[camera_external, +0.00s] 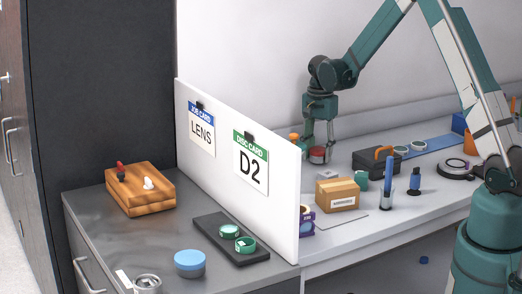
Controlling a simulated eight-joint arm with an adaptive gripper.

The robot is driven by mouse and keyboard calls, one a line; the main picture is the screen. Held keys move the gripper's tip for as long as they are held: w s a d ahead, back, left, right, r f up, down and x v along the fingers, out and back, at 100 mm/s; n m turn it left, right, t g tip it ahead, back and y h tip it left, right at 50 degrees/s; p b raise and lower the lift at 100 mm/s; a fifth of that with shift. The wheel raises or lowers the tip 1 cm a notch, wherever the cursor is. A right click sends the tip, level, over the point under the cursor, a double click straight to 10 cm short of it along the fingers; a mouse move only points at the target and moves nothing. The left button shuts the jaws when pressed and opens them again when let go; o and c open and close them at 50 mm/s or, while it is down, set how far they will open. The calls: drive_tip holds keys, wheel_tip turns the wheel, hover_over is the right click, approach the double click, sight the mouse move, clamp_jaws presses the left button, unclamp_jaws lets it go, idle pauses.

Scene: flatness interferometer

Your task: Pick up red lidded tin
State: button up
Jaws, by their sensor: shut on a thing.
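The red lidded tin (317,155) stands at the back of the white bench, behind the cardboard box. It looks dark red on top with a paler side. My gripper (318,145) points down over it and is shut on the tin, with fingers at its sides. I cannot tell whether the tin is clear of the bench surface. The far side of the tin is hidden.
An orange-topped item (295,138) is just left of the tin, partly behind the white partition (277,185). A cardboard box (338,194) stands in front.

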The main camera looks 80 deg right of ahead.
sight(319, 149)
wheel_tip(319, 149, up, 9)
idle(0.5)
